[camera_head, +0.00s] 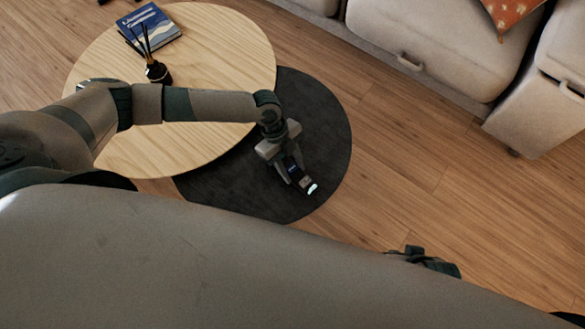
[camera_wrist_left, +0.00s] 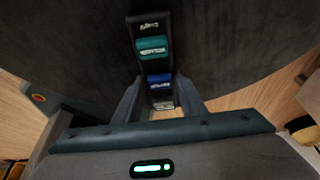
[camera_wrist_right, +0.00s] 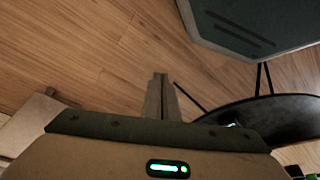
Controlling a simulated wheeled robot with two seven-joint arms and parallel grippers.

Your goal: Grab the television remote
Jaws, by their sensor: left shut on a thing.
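The television remote (camera_wrist_left: 152,32) is a dark, slim bar with a teal patch and a blue patch on its face. My left gripper (camera_wrist_left: 160,100) is shut on it, one finger on each side near its lower end in the left wrist view.
The round wooden coffee table (camera_head: 210,55) carries a blue book (camera_head: 150,24) and a dark reed diffuser (camera_head: 157,72); my left arm passes across it. A beige sofa (camera_head: 440,45) stands behind. Wood floor at right is clear.

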